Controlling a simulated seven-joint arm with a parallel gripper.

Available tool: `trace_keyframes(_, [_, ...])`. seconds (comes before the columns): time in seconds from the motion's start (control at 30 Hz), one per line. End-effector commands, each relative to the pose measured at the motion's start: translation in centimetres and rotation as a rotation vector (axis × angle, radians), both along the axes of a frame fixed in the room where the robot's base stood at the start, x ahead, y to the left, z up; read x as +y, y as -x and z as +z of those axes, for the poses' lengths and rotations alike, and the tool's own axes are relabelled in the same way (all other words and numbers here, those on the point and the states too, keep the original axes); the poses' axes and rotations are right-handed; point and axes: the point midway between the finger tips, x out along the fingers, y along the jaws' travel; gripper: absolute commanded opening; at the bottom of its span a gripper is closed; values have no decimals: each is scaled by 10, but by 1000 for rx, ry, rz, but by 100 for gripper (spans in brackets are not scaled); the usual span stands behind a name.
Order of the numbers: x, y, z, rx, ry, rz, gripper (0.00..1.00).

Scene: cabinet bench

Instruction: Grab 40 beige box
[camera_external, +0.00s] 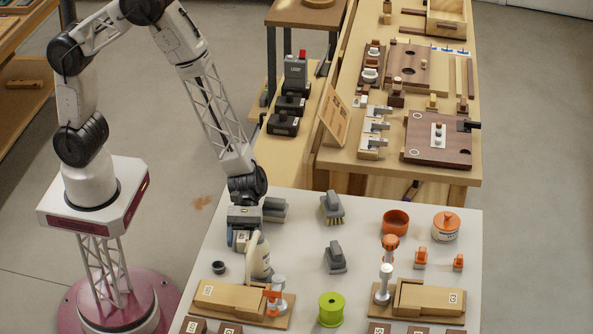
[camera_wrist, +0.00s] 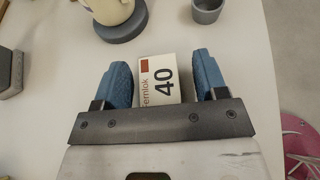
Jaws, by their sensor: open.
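In the external view the box (camera_external: 242,241) is small, low under my gripper (camera_external: 238,238) at the left of the white table. My gripper is open and points down around the box.
A small grey cup (camera_external: 218,267) is nearby. A grey-handled block (camera_external: 274,209) sits just right of my gripper. A wooden slide board (camera_external: 232,300) lies in front. The table's left edge is close.

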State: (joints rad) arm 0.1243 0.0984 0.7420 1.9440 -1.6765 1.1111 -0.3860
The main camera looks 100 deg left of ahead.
Motion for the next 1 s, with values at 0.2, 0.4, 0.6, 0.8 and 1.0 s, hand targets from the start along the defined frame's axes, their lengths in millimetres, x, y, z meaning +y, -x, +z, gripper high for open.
trace_keyframes(0.2, [0,0,0,0,0,0,49])
trace_keyframes(0.4, [0,0,0,0,0,0,18])
trace_keyframes(0.6, [0,0,0,0,0,0,10])
trace_keyframes(0.8, [0,0,3,-1,0,1,10])
trace_keyframes(1.0, [0,-1,17,-4,0,1,10])
